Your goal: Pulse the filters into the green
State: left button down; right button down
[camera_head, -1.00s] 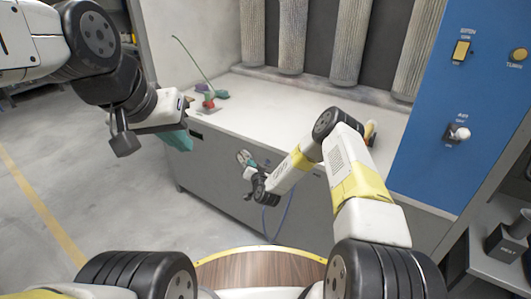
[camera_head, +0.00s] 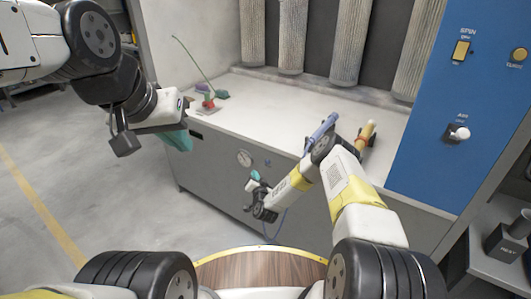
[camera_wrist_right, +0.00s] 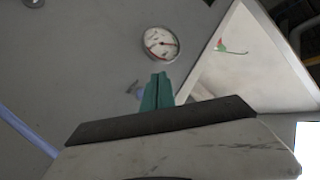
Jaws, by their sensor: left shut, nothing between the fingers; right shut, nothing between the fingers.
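Several ribbed grey filters (camera_head: 292,35) hang at the back above the bench. A round gauge (camera_head: 244,157) is on the grey cabinet front. In the right wrist view the gauge (camera_wrist_right: 161,44) has a white face and red marking; I cannot make out the needle's reading. A white-tipped AIR control (camera_head: 459,134) is on the blue panel. My right gripper (camera_head: 254,179) is shut and empty, just below and right of the gauge in the head view; its teal fingers show in the wrist view (camera_wrist_right: 157,92). My left gripper (camera_head: 178,140) is shut and empty, left of the cabinet.
The blue panel (camera_head: 430,130) also carries a yellow SPIN switch (camera_head: 461,50) and a round yellow button (camera_head: 518,54). A blue tube (camera_head: 320,133) and a yellow-orange tool (camera_head: 366,133) are at the bench's right. Small red and green items (camera_head: 208,100) are at the bench's left.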

jog(key=shift+w+d, duration=0.65)
jog(key=shift+w, duration=0.25)
jog(key=shift+w+d, duration=0.65)
jog(key=shift+w, duration=0.25)
jog(key=shift+w+d, duration=0.65)
jog(key=shift+w, duration=0.25)
jog(key=shift+w+d, duration=0.25)
jog(key=shift+w, duration=0.1)
jog(key=shift+w+d, duration=0.25)
jog(key=shift+w, duration=0.05)
dwell(0.8)
jog(key=shift+s+a, duration=0.45)
jog(key=shift+s, duration=0.2)
jog(key=s+a, duration=0.1)
jog(key=s, duration=0.1)
jog(key=s+a, duration=0.2)
dwell(0.5)
